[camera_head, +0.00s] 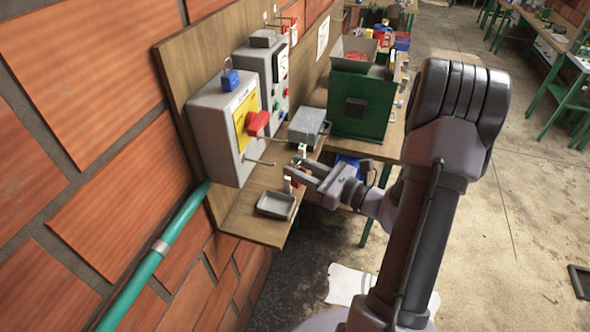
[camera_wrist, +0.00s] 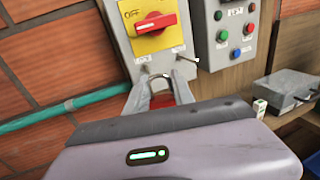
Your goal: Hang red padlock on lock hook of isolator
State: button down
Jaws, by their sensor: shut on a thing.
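The isolator (camera_head: 213,138) is a grey wall box with a yellow plate and a red rotary handle (camera_head: 258,123). In the wrist view the isolator (camera_wrist: 122,43) stands just ahead, its handle (camera_wrist: 156,23) lying roughly level. Thin metal rods stick out low on its front; one lower rod (camera_head: 259,162) points toward my gripper. My gripper (camera_head: 294,172) is to the right of the box, above the wooden shelf. In the wrist view it is shut on the red padlock (camera_wrist: 162,100), whose grey shackle (camera_wrist: 158,77) shows between the fingertips, apparently short of the box. The padlock body is partly hidden.
A blue padlock (camera_head: 230,79) is on top of the isolator. A grey control box (camera_head: 269,85) stands beyond it. A small tray (camera_head: 275,205) lies on the shelf below my gripper. A grey metal box (camera_head: 308,127) and a green machine (camera_head: 357,112) stand further right. A teal pipe (camera_head: 150,258) runs left.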

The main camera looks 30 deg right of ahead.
aim_at(273, 164)
jog(key=shift+w+a+f+p, duration=0.15)
jog(key=shift+w+a+p, duration=0.15)
jog(key=shift+w+a, duration=0.9)
jog(key=shift+w+a+f+p, duration=0.1)
jog(key=shift+w+a+p, duration=0.2)
jog(key=shift+w+a, duration=0.85)
jog(key=shift+w+a+f+b, duration=0.2)
jog(key=shift+w+f+b, duration=0.35)
jog(key=shift+w+b, duration=0.25)
jog(key=c, duration=1)
grip_release()
